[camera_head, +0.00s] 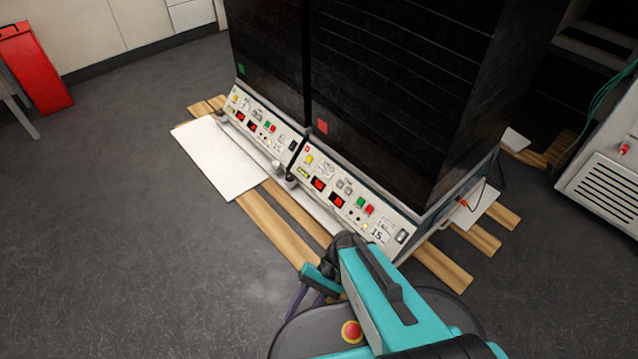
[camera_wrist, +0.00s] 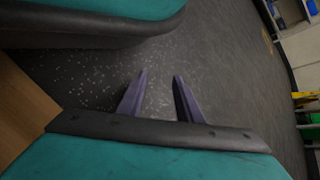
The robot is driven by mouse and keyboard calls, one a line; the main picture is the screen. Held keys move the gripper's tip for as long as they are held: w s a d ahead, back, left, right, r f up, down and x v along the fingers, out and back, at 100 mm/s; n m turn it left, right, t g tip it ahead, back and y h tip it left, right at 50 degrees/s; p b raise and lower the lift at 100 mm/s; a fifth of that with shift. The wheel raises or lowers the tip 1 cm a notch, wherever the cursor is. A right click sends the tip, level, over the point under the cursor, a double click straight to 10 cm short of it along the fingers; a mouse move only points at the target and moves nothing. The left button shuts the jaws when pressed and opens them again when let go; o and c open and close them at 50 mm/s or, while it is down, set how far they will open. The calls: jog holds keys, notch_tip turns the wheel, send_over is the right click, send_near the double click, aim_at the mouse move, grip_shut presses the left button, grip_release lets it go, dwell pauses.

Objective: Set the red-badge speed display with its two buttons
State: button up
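The red badge (camera_head: 322,126) is on the front of the right black shaker cabinet (camera_head: 390,100). Below it is a sloped pale control panel (camera_head: 385,235) with two red-lit displays, an upper-left one (camera_head: 319,184) and a lower-right one (camera_head: 336,202); their digits are too small to read. A yellow button (camera_head: 309,159), a green button (camera_head: 361,201) and a red button (camera_head: 369,209) show on it. My gripper (camera_wrist: 160,78) has its two purple fingers apart with nothing between them, over the floor. In the head view it is partly hidden behind my arm, in front of the panel and apart from it.
A left black cabinet (camera_head: 270,60) with a green badge (camera_head: 241,69) has a similar panel (camera_head: 260,125). Wooden slats (camera_head: 275,228) and a white board (camera_head: 222,155) lie in front. A white vented machine (camera_head: 610,185) stands at right.

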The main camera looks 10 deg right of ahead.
grip_shut()
dwell(1.9)
